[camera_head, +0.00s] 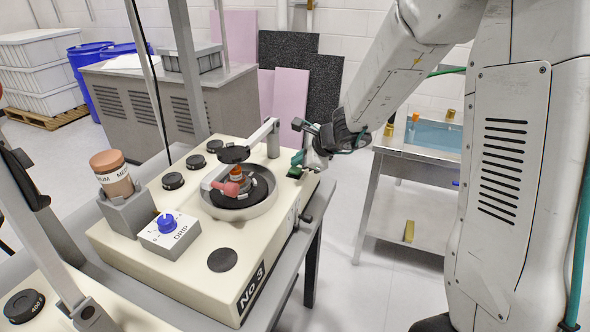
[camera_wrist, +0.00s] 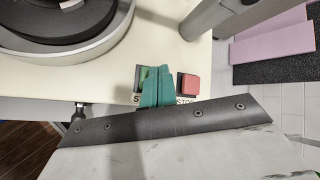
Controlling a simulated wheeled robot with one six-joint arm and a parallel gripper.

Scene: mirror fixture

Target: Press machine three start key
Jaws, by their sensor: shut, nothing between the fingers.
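Machine three (camera_head: 170,262) is a cream bench unit marked "No 3", with a round bowl and dark plate on top. Its green start key (camera_wrist: 144,73) is at the edge in the wrist view, partly hidden by my teal fingers. The red stop key (camera_wrist: 189,84) is just right of them. My gripper (camera_wrist: 157,86) is shut and empty, with its tips over or against the green key; contact cannot be told. In the head view my gripper (camera_head: 300,160) is at the machine's far right corner, by a green patch (camera_head: 295,172).
A drip box with a blue knob (camera_head: 167,222) and a brown bottle (camera_head: 112,174) in a grey holder stand on the machine's left side. A swing arm (camera_head: 262,132) rises near my gripper. A metal sink table (camera_head: 412,152) stands to the right, with clear floor between.

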